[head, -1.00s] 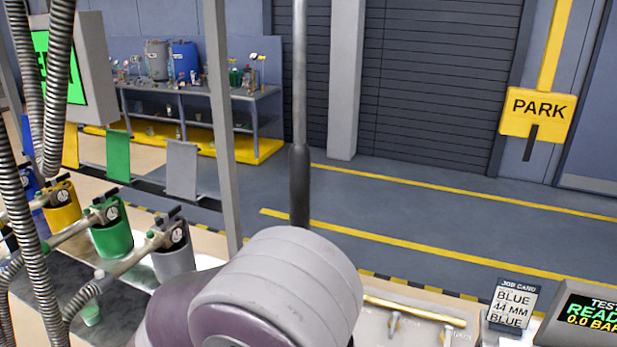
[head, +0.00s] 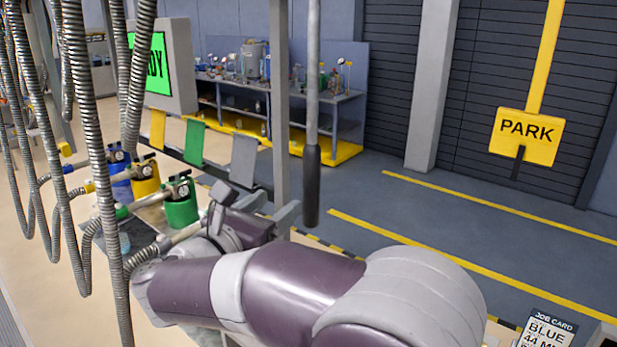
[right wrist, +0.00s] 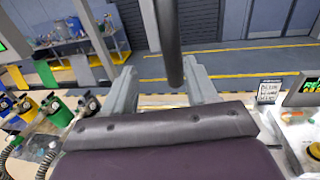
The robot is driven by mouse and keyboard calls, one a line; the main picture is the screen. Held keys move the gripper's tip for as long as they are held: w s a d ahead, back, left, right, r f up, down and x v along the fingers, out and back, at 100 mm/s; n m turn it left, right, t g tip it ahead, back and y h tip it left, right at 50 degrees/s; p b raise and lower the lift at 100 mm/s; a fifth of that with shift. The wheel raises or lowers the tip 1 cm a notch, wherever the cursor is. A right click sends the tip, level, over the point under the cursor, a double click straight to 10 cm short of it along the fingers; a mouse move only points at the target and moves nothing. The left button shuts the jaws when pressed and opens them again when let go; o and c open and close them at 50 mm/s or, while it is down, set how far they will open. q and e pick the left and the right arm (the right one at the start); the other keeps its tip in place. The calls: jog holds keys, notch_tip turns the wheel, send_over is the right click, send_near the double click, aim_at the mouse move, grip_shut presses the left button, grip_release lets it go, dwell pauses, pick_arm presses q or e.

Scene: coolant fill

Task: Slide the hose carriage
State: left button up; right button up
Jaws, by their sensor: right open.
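A hanging metal rod with a dark grip (head: 311,185) comes down from above, right of the middle in the head view; I take it for the hose carriage's handle. The carriage itself is out of view above. My right gripper (head: 272,205) is open, just left of the grip's lower end. In the right wrist view the dark grip (right wrist: 170,45) shows between the two spread fingers (right wrist: 160,72); I cannot tell how deep it sits between them. A yellow PARK sign (head: 526,137) hangs at the right. My left gripper is not in view.
Ribbed hoses (head: 90,160) hang at the left. A grey post (head: 281,130) stands just left of the rod. A job card (head: 548,330) reads BLUE. The floor below the sign is clear.

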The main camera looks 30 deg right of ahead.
aim_at(308, 188)
jog(key=d+p, duration=0.1)
jog(key=d, duration=0.1)
jog(key=w+d+r+p, duration=0.1)
jog(key=d, duration=0.2)
jog(key=d+p, duration=0.1)
jog(key=d, duration=0.1)
jog(key=shift+w+d+r, duration=0.15)
jog(key=shift+d, duration=0.1)
jog(key=shift+w+d+f+p, duration=0.2)
jog(key=shift+w+d+p, duration=0.2)
jog(key=shift+w, duration=0.25)
jog(key=shift+w+d+f+p, duration=0.2)
jog(key=shift+w+d+p, duration=0.15)
jog(key=shift+w, duration=0.45)
jog(key=shift+s+d, duration=0.15)
jog(key=shift+s, duration=0.1)
jog(key=shift+s+d, duration=0.1)
jog(key=shift+s, duration=0.05)
jog(key=shift+c, duration=0.9)
grip_shut()
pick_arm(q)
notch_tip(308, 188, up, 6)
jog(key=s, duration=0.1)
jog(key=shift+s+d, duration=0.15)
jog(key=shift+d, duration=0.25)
pick_arm(e)
jog(key=shift+f, duration=0.1)
